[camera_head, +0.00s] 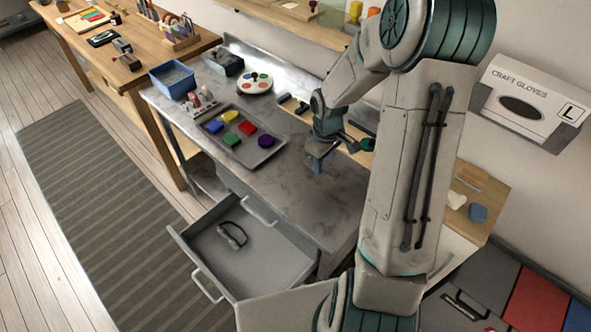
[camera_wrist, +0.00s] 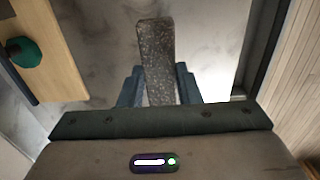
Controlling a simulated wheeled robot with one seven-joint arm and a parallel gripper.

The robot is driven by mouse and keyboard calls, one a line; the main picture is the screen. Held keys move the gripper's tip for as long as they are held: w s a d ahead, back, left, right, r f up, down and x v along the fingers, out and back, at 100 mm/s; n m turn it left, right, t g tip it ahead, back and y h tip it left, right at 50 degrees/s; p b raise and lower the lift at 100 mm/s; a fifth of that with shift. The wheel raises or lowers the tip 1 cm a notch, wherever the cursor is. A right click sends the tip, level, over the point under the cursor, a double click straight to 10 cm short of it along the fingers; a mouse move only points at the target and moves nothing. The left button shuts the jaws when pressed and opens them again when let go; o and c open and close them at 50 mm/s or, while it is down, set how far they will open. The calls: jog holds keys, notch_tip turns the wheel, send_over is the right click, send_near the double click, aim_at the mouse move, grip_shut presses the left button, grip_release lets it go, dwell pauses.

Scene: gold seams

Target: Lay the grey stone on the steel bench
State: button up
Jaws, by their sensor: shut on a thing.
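The grey stone (camera_wrist: 156,45) is a long speckled bar. In the wrist view my gripper (camera_wrist: 159,85) is shut on it, one finger on each side, and the stone sticks out beyond the fingertips. The steel bench (camera_head: 290,195) has a mottled grey top, which also shows behind the stone in the wrist view (camera_wrist: 100,65). In the head view my gripper (camera_head: 319,160) points down over the right part of the bench top. The stone cannot be made out clearly there, and I cannot tell whether it touches the bench.
A tray (camera_head: 268,153) with coloured pieces lies left of my gripper. A paint palette (camera_head: 255,82), a blue bin (camera_head: 172,80) and a dark box (camera_head: 224,62) stand farther back. The bench drawer (camera_head: 205,250) is pulled open. The bench top near its front right is clear.

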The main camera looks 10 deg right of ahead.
jog(key=p, duration=0.1)
send_over(298, 180)
jog(key=f, duration=0.4)
jog(key=shift+s+d, duration=0.25)
jog(key=shift+d, duration=0.05)
jog(key=shift+w+a+f, duration=0.25)
jog(key=shift+a+f, duration=0.05)
jog(key=shift+f, duration=0.1)
jog(key=shift+f+p, duration=0.5)
jog(key=shift+f, duration=1.4)
jog(key=shift+f, duration=0.1)
jog(key=o, duration=1.1)
